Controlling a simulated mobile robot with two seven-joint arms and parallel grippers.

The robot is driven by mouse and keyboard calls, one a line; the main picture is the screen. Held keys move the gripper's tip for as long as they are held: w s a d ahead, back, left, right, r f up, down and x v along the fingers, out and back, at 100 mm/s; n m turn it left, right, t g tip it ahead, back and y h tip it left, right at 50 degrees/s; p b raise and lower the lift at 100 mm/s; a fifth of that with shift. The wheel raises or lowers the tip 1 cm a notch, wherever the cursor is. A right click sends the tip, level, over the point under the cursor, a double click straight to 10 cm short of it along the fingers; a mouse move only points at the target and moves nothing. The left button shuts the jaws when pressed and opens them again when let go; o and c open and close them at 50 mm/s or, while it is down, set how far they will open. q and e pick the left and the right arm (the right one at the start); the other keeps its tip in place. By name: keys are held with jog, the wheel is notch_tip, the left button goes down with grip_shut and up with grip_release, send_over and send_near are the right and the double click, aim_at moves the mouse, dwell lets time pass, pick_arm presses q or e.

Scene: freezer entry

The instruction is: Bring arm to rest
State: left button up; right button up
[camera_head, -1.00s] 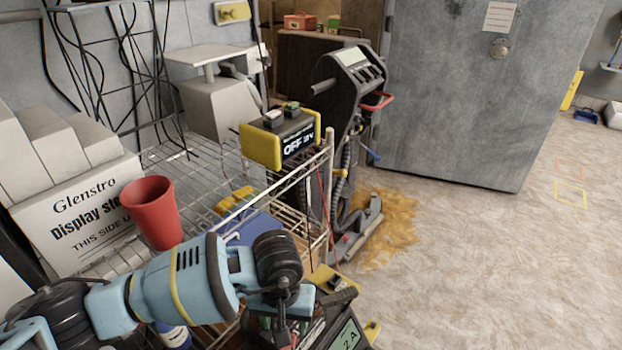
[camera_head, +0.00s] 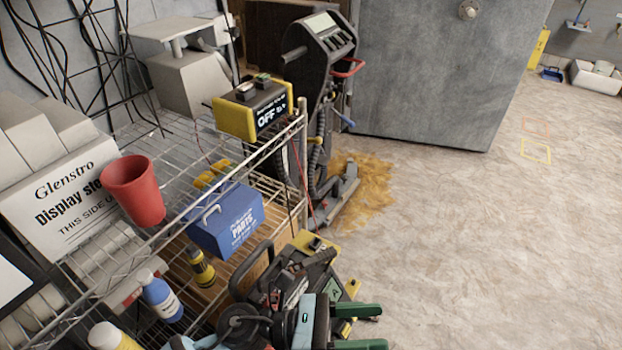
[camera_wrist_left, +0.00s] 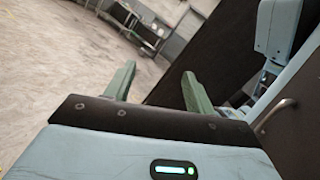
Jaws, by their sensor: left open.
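My left gripper (camera_head: 372,328) is at the bottom centre of the head view, its two green fingers apart with nothing between them. The open fingers also show in the left wrist view (camera_wrist_left: 158,90), with floor and a distant bench behind them. My left arm lies low, largely cut off by the head view's bottom edge. The gripper is just right of a black and yellow equipment case (camera_head: 335,254); I cannot tell whether they touch. My right gripper is not in view.
A wire shelf (camera_head: 172,232) at left holds a red cup (camera_head: 133,190), a blue parts box (camera_head: 226,222) and a yellow-black control box (camera_head: 252,108). A floor machine (camera_head: 318,60) stands behind, near spilled brown material (camera_head: 362,187).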

pick_arm(q)
jog(key=w+a+f+n+t+y+p, duration=0.1)
jog(key=a+f+n+t+y, duration=0.3)
jog(key=n, duration=0.7)
jog(key=w+a+f+n+t+y, duration=0.1)
jog(key=a+f+n+t+y, duration=0.15)
jog(key=a+n+t, duration=0.65)
jog(key=w+a+f+n+t+y+p, duration=0.1)
jog(key=a+f+n+t+y, duration=0.3)
jog(key=n, duration=0.9)
jog(key=s+a+f+n+g+y, duration=0.3)
jog(key=s+a+f+n, duration=0.2)
jog(key=s+f+n, duration=0.1)
jog(key=s+a+f+n+g+y, duration=0.4)
jog(key=s+a+f+n, duration=0.2)
jog(key=s, duration=0.4)
jog(key=f+n, duration=0.1)
jog(key=n, duration=0.1)
jog(key=shift+s+a+n+g+p, duration=0.25)
jog(key=shift+s+n+g+p, duration=0.05)
jog(key=shift+s+n, duration=0.1)
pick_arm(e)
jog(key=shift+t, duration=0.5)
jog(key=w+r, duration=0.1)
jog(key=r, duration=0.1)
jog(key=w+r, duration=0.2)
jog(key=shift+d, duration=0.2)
